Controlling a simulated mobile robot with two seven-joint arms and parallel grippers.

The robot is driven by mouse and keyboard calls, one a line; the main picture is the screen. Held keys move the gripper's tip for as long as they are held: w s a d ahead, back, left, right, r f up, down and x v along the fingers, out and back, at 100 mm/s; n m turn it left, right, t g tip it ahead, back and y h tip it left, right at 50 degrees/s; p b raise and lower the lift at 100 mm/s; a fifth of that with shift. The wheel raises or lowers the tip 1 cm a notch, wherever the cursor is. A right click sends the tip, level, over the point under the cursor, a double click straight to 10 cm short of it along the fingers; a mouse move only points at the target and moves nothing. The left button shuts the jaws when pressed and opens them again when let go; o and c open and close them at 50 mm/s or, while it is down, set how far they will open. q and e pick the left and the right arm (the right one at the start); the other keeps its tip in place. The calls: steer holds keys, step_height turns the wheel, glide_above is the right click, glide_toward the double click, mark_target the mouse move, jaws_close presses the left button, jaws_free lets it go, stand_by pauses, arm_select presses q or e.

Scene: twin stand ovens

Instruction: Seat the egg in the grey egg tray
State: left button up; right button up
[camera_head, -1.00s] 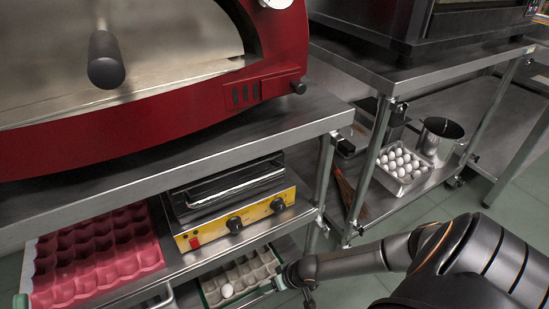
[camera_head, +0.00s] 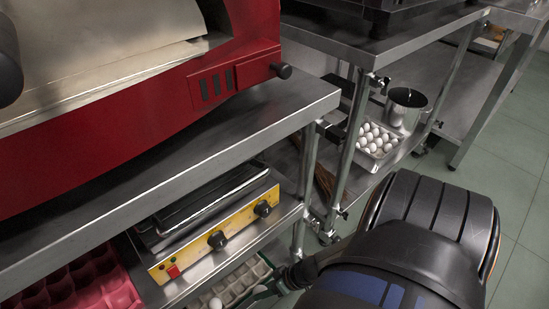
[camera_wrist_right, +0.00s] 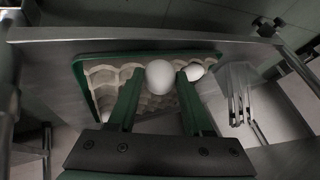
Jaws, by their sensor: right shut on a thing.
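A white egg (camera_wrist_right: 160,77) sits between the green fingertips of my right gripper (camera_wrist_right: 158,85), which is shut on it in the right wrist view. The grey egg tray (camera_wrist_right: 103,78), with a green rim around it, lies just beyond and below the fingers. A second white egg (camera_wrist_right: 194,72) is at the tray, partly behind the right finger. In the head view the tray (camera_head: 240,282) shows at the bottom, under the shelf, with one egg (camera_head: 215,303) visible. My right gripper (camera_head: 258,291) reaches over it, partly hidden by my arm. My left gripper is not in view.
The yellow-fronted grill (camera_head: 215,235) stands on the shelf (camera_head: 285,222) above the tray. A pink egg tray (camera_head: 75,285) is at left. White eggs in another tray (camera_head: 374,143) and a metal pot (camera_head: 405,108) stand on the right rack. Table legs stand close to my arm.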

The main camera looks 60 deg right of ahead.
steer(key=b, duration=0.3)
glide_toward(231, 292)
steer(key=a, duration=0.1)
steer(key=w+a, duration=0.1)
steer(key=a, duration=0.1)
steer(key=shift+w+f, duration=0.1)
steer(key=shift+w, duration=0.05)
steer(key=shift+w+a+f+b, duration=0.55)
steer(key=shift+w+b, duration=0.15)
steer(key=shift+b, duration=0.15)
steer(key=shift+w+a+f+b, duration=0.15)
steer(key=shift+w+b, duration=0.15)
steer(key=shift+w+a+f, duration=0.1)
steer(key=shift+f, duration=0.05)
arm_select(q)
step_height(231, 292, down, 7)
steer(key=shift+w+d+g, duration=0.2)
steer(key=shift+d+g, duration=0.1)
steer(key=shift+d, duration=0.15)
arm_select(e)
steer(key=shift+f, duration=0.45)
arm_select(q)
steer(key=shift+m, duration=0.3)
arm_select(e)
steer(key=shift+f, duration=0.2)
steer(key=o, duration=0.9)
arm_select(q)
steer(key=shift+b, duration=0.3)
